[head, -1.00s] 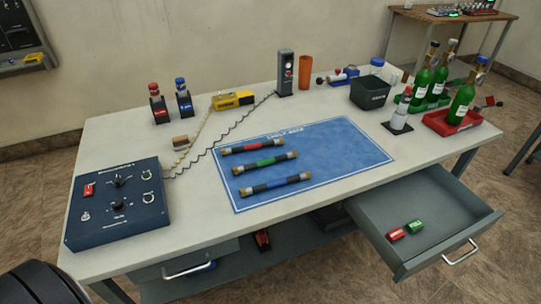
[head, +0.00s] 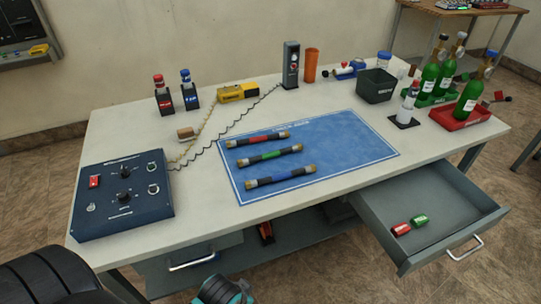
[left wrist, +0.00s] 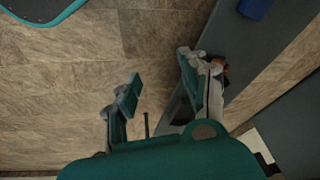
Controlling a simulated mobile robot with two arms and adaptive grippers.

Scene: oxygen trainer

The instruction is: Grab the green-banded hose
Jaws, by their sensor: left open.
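The green-banded hose (head: 269,156) lies on the blue mat (head: 345,145) in the head view, between the red-banded hose (head: 258,139) and the blue-banded hose (head: 280,176). All are short dark tubes with brass-coloured ends. My left gripper (left wrist: 158,95) is open and empty in the left wrist view, over the floor beside the grey lower shelf. My right gripper is not in view.
An open drawer (head: 470,213) juts out at front right, holding a red and a green cylinder. Green bottles (head: 469,98) stand at the back right.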

